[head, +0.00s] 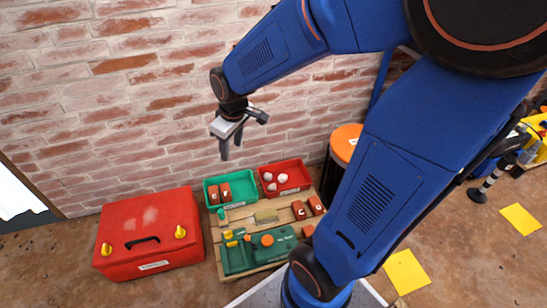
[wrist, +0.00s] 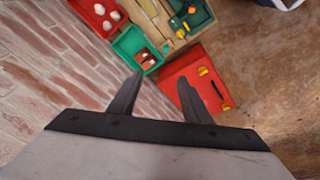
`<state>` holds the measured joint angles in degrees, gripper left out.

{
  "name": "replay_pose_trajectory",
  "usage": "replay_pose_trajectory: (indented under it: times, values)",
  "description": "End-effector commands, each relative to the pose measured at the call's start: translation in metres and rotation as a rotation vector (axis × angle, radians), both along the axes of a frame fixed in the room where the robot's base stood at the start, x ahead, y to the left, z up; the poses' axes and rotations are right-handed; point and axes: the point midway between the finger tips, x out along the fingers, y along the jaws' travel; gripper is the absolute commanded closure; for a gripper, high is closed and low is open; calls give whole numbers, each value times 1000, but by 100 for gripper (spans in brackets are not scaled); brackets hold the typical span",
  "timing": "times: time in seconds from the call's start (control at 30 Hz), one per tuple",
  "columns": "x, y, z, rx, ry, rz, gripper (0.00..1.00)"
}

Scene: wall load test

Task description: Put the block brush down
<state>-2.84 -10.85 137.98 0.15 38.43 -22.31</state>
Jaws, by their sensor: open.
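My gripper (head: 231,149) hangs in front of the brick wall, high above the trays, with its fingers pointing down. In the wrist view my gripper (wrist: 160,80) has its two dark fingers apart and nothing between them. A small tan, flat block (head: 266,216) lies on the wooden board (head: 283,224) between the trays and the green tool tray. It looks like the block brush, but it is too small to be sure. It is well below my gripper and apart from it.
A green bin (head: 213,193) holds orange-brown blocks. A red bin (head: 299,182) holds white lumps. A green tool tray (head: 236,262) lies in front. A red case (head: 128,222) stands left. An orange-topped drum (head: 347,135) stands right. Yellow sheets (head: 407,272) lie on the floor.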

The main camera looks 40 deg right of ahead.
Motion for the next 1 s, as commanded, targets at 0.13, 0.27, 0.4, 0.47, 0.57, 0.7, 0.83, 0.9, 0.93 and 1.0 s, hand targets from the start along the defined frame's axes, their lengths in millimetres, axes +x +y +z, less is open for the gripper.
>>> replay_pose_trajectory:
  times: [0.13,0.27,0.4,0.47,0.57,0.7,0.83,0.9,0.93,1.0]
  values:
    - [-30,-5,27,17,-32,-67,56]
    - [-57,-8,45,33,-54,-127,56]
    - [-87,-12,62,52,-77,-191,56]
    - [-101,-13,68,61,-88,-218,56]
    - [-122,-15,77,76,-106,-264,56]
    - [-153,-18,86,96,-128,-325,56]
    - [-175,-19,91,113,-145,-371,56]
    - [-184,-20,92,120,-151,-390,56]
    - [-187,-20,92,121,-152,-395,56]
    - [-191,-21,93,126,-155,-406,56]
